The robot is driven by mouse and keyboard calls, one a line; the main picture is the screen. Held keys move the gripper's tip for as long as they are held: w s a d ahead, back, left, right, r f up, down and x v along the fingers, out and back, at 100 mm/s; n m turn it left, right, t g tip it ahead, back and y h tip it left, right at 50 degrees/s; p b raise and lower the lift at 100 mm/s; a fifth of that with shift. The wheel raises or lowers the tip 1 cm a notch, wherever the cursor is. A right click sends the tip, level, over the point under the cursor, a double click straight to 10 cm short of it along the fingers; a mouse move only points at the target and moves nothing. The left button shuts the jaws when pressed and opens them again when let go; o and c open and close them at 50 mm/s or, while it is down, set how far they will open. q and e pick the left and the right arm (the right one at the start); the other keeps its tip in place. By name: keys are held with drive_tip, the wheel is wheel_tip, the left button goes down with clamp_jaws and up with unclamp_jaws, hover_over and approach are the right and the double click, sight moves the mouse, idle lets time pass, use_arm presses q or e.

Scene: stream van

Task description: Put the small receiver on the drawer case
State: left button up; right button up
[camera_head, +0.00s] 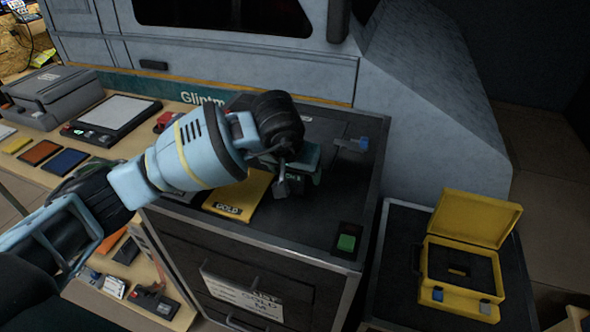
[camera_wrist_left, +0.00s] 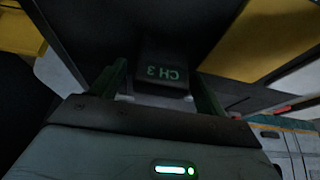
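The small receiver appears to be the dark box marked "CH 3" (camera_wrist_left: 162,73) in the left wrist view. It sits between the fingers of my left gripper (camera_wrist_left: 160,92), with a pale pad close against each side, so the gripper looks shut on it. In the head view my left gripper (camera_head: 290,178) is over the black top of the drawer case (camera_head: 315,225), right of the gold mat (camera_head: 232,203). The receiver is mostly hidden there by the gripper, and I cannot tell whether it touches the top. My right gripper is not in view.
A green block (camera_head: 346,243) lies near the case's front right corner, and a blue-ended part (camera_head: 361,144) at its back right. An open yellow box (camera_head: 456,300) stands on a lower surface at right. Left, a wooden bench (camera_head: 112,155) holds several devices.

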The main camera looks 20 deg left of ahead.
use_arm(q)
drive_tip(key=shift+r, duration=0.5)
drive_tip(key=v, duration=1.1)
drive_tip(key=shift+s, duration=0.2)
drive_tip(key=shift+r, duration=0.15)
idle(0.6)
